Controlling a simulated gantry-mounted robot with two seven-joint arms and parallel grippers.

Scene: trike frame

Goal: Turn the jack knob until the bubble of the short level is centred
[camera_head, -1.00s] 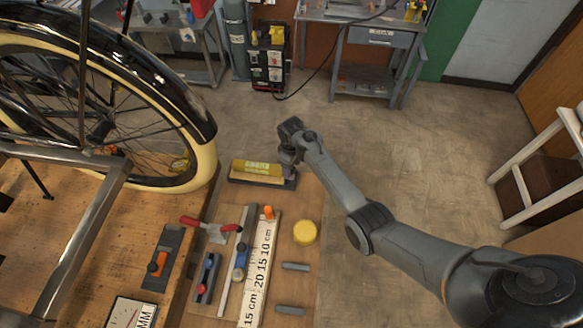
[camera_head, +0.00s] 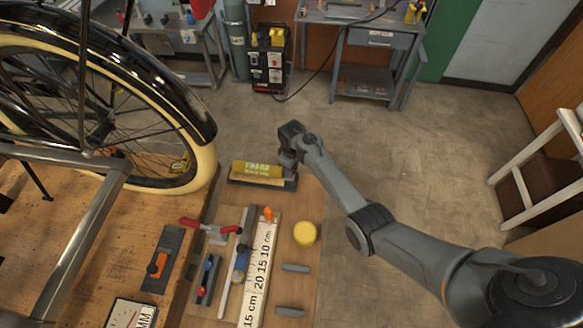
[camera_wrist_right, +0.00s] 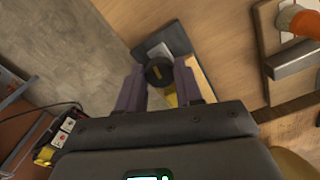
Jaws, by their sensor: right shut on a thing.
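The yellow short level (camera_head: 256,167) lies on a board with a dark base (camera_head: 246,181) at the far end of the bench in the head view. Its bubble is too small to make out. My right gripper (camera_head: 287,160) is at the right end of this base, pointing down. In the right wrist view, the round black jack knob (camera_wrist_right: 158,71) sits between the two fingers of my right gripper (camera_wrist_right: 159,88), which is shut on it. A sliver of yellow shows past the knob; the gripper hides the rest. My left gripper is not in view.
A yellow round piece (camera_head: 304,233), a white ruler (camera_head: 262,265) and a red-handled clamp (camera_head: 208,228) lie nearer on the bench. The bicycle wheel (camera_head: 190,160) stands close left of the level. Open floor lies beyond and to the right.

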